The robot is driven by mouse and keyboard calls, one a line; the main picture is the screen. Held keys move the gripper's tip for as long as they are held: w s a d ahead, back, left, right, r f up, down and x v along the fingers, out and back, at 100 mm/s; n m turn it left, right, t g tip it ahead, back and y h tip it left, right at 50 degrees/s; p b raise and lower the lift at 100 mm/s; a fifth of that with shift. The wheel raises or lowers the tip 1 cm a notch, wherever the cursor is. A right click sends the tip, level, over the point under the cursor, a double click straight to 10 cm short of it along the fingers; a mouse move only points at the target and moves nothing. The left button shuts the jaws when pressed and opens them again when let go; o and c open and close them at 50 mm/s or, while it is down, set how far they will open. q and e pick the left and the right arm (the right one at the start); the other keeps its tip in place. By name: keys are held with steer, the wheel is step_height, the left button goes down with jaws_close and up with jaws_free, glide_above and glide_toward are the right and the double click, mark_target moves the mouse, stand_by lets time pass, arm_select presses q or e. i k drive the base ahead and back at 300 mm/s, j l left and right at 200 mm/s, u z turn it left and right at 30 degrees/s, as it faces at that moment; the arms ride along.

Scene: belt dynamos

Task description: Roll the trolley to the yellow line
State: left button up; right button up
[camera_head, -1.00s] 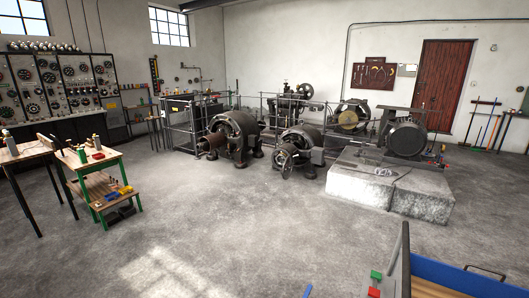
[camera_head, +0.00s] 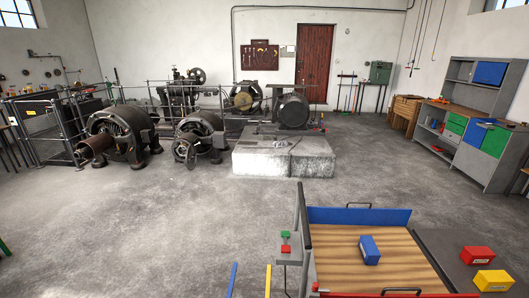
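A low flat unit that looks like the trolley (camera_head: 335,262) is at the lower right, with a wooden deck, a blue end board (camera_head: 358,215) and dark handles. A blue box (camera_head: 369,250) sits on its deck. A yellow line (camera_head: 268,281) is on the floor at the bottom edge, left of the trolley and apart from it; only a short piece shows. A blue line (camera_head: 233,280) lies left of the yellow one. Neither of my grippers is in view.
A small stand with green and red parts (camera_head: 285,243) is at the trolley's left side. A concrete plinth (camera_head: 283,163) stands beyond. Floor at left is clear.

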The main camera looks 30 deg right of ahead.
mark_target(330, 256)
steer(key=z, duration=1.95)
